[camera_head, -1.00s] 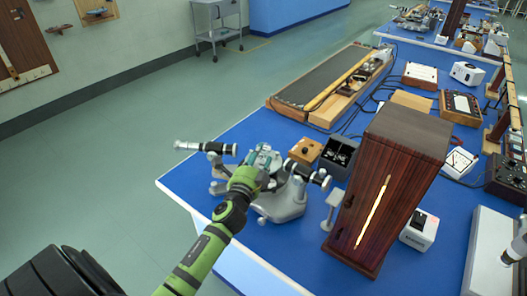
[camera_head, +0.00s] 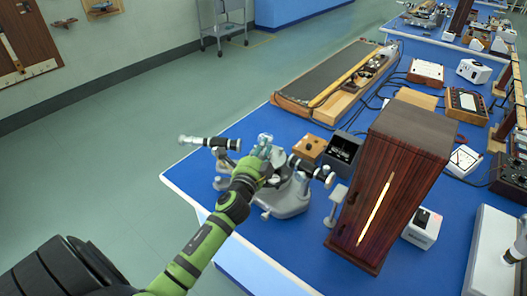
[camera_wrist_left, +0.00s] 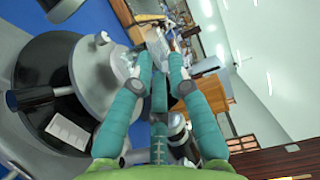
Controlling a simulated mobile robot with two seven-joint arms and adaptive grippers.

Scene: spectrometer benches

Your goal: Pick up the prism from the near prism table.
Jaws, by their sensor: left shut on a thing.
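The prism (camera_head: 265,139) is a small, clear, bluish block. It shows at the tips of my left gripper (camera_head: 262,151), over the middle of the near spectrometer. The gripper is shut on it. In the left wrist view the teal fingers of my left gripper (camera_wrist_left: 160,62) point away from the camera, close together; the prism is hard to make out there. The spectrometer's grey base (camera_head: 289,203) stands near the blue bench's corner, with its silver-and-black tubes to both sides. The prism table is mostly hidden behind the gripper. My right gripper is not in view.
A tall dark wooden cabinet (camera_head: 393,185) stands close on the right. A wooden box (camera_head: 309,148) and an open black box (camera_head: 342,153) sit behind the spectrometer. A long wooden track (camera_head: 330,82) lies farther back. The floor on the left is clear.

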